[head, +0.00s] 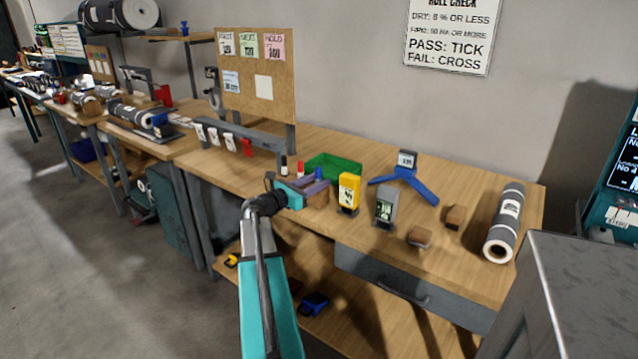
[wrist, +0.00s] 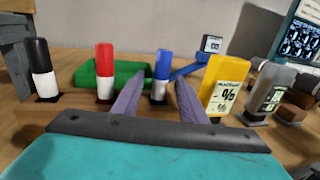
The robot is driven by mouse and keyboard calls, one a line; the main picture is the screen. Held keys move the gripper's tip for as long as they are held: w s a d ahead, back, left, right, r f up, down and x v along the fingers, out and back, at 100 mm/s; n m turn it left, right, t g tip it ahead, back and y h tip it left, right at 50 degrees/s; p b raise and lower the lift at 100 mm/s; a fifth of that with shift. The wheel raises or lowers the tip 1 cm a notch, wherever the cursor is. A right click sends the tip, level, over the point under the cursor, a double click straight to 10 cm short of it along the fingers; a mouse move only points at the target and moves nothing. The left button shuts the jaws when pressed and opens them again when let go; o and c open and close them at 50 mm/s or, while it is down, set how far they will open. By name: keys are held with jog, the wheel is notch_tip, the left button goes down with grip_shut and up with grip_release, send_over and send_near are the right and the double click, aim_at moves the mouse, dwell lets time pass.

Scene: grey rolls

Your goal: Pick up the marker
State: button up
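Three markers stand upright in a wooden block (wrist: 75,112): a black-capped one (wrist: 40,68) at left, a red-capped one (wrist: 104,70) in the middle, and a blue-capped one (wrist: 162,74) at right. The black (head: 284,165), red (head: 300,168) and blue (head: 319,173) caps also show in the head view. My gripper (wrist: 160,84) is open, its two purple-grey fingers apart, pointing at the blue marker. The blue marker appears in the gap between the fingers; I see no finger touching it. The lower part of this marker is partly hidden.
A green tray (wrist: 86,78) lies behind the markers. A yellow meter (wrist: 224,82) and a grey meter (wrist: 268,92) stand close to the right. A blue stand with a display (head: 405,178), wooden blocks and a grey roll (head: 505,222) are further right on the bench.

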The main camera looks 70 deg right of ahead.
jog(key=shift+s+d, duration=0.2)
jog(key=shift+d, duration=0.2)
grip_shut()
